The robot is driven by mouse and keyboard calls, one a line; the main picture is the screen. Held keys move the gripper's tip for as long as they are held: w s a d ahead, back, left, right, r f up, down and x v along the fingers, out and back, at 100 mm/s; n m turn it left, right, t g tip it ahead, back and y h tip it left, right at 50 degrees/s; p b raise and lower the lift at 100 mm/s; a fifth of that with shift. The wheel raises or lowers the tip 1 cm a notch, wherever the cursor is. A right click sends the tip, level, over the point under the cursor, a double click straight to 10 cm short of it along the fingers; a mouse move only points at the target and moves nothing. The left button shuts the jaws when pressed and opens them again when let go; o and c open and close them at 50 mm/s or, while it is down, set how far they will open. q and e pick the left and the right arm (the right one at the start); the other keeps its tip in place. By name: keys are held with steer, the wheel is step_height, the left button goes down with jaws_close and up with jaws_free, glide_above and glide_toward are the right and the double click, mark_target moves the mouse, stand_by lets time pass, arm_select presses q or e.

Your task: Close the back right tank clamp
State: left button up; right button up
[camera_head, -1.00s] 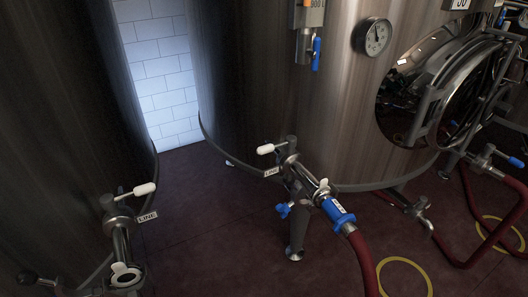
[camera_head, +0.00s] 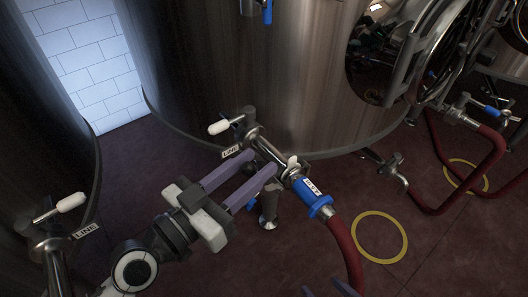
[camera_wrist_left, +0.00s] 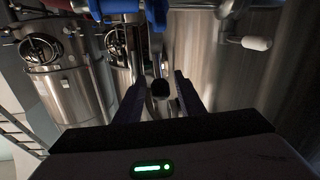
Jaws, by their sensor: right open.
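The clamp (camera_head: 293,166) is a small metal fitting with a pale wing piece, between the steel outlet pipe (camera_head: 264,146) of the large tank (camera_head: 220,70) and the blue hose coupling (camera_head: 313,196). Whether it is open or shut is too small to tell. My left gripper (camera_head: 262,161) is open, its two purple fingers pointing at the pipe just left of the clamp; contact cannot be told. The left wrist view shows the fingers (camera_wrist_left: 160,84) apart, with the blue coupling (camera_wrist_left: 156,12) at the top edge. My right gripper (camera_head: 327,289) shows only purple fingertips, spread apart, at the bottom edge.
A white-handled valve (camera_head: 219,127) sits left of the pipe. A red hose (camera_head: 345,245) runs down from the coupling. Another valve with a white handle (camera_head: 70,202) stands at lower left.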

arm_select(q)
steer(key=shift+x, duration=1.75)
jaws_close()
